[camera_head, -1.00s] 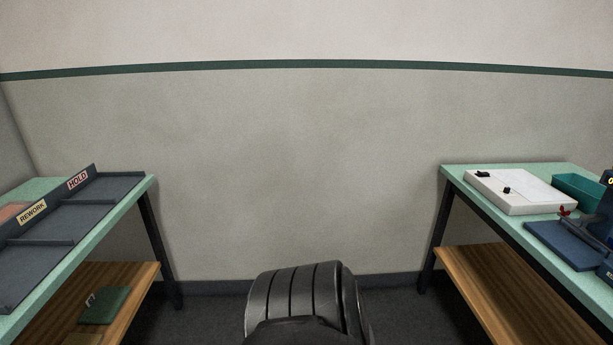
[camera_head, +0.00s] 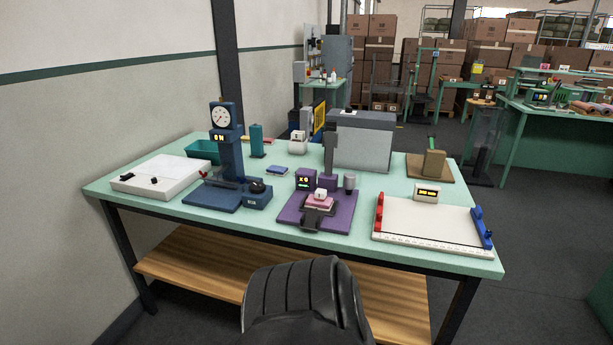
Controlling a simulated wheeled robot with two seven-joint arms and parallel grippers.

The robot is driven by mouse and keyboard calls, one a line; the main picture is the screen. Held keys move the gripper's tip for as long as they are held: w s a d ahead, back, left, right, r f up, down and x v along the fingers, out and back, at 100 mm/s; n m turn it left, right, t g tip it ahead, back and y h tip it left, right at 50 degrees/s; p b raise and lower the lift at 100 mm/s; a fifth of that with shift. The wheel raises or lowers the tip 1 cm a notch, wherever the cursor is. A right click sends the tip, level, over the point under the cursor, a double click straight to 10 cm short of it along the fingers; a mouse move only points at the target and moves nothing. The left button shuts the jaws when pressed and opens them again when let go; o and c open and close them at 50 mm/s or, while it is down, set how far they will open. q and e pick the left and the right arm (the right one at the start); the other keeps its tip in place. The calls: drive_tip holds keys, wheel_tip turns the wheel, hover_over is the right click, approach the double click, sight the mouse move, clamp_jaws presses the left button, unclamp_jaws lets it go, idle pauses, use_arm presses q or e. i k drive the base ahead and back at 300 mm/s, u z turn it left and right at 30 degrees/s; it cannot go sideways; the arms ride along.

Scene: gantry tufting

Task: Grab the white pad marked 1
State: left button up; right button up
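A small white block (camera_head: 321,194) with a tiny dark mark sits on a pink piece on the purple device (camera_head: 343,213), at the middle of the green-topped table's front side. The mark is too small to read, so I cannot tell whether this is the white pad marked 1. Another small white item (camera_head: 298,141) stands farther back on the table. Neither of my grippers is in view.
The green table (camera_head: 279,226) also holds a flat white box (camera_head: 158,177), a blue dial gauge stand (camera_head: 231,160), a grey machine (camera_head: 362,142) and a white board with red and blue ends (camera_head: 428,220). A wooden shelf (camera_head: 200,265) is underneath. Dark floor lies to the right.

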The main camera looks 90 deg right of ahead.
sight(321, 194)
drive_tip(key=z, duration=1.6)
drive_tip(key=i, duration=1.85)
drive_tip(key=z, duration=1.8)
